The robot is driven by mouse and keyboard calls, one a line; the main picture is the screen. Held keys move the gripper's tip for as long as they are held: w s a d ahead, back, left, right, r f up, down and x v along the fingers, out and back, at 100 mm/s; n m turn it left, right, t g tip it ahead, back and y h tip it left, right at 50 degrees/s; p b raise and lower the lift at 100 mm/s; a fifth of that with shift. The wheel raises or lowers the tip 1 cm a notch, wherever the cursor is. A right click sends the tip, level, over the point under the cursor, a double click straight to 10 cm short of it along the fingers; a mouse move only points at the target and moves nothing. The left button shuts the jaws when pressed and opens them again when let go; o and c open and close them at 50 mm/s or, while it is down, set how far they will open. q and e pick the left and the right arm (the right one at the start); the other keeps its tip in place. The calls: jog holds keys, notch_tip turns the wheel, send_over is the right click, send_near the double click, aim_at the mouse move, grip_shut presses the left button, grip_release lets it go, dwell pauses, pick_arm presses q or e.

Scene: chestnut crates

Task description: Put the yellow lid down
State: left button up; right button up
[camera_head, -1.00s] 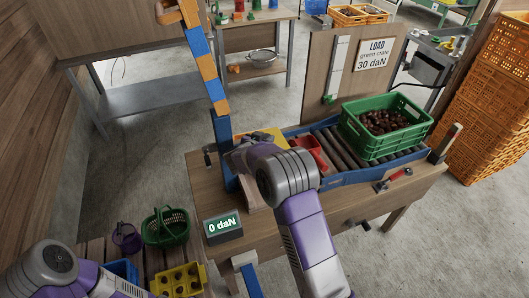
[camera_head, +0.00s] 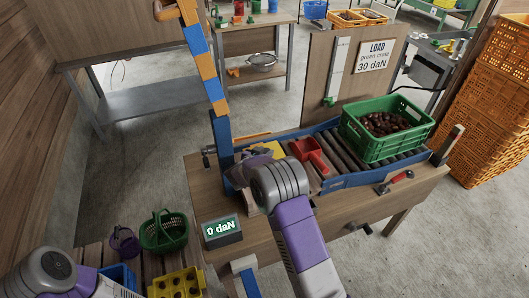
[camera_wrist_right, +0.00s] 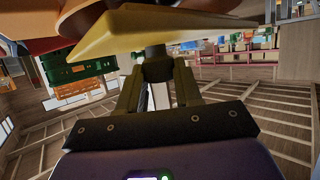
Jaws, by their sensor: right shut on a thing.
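The yellow lid (camera_head: 274,149) shows in the head view above the near left part of the wooden bench, partly hidden behind my right arm. In the right wrist view it is a broad flat yellow slab (camera_wrist_right: 165,28) across the top. My right gripper (camera_wrist_right: 156,52) is shut on it there, with the fingers below the slab's edge. In the head view the right gripper's fingertips are hidden. I cannot tell whether the lid touches anything below it. My left arm enters at the lower left, with its gripper out of view.
A red scoop (camera_head: 309,153) lies right of the lid. A green crate of chestnuts (camera_head: 376,151) stands on the rollers (camera_head: 345,151). A blue and orange post (camera_head: 213,88) rises left of my right gripper. A display (camera_head: 222,229) reads 0 daN. A green basket (camera_head: 164,231) stands lower left.

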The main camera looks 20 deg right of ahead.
jog(key=shift+f, duration=0.15)
jog(key=o, duration=1.1)
jog(key=shift+s+a+r, duration=0.15)
jog(key=shift+a+r, duration=0.05)
jog(key=shift+r, duration=0.25)
jog(key=shift+s+a+r, duration=0.1)
jog(key=shift+a+r, duration=0.05)
jog(key=shift+r, duration=0.25)
jog(key=p+v, duration=0.2)
jog(key=v, duration=0.9)
jog(key=shift+s+f, duration=0.1)
jog(key=shift+f, duration=0.05)
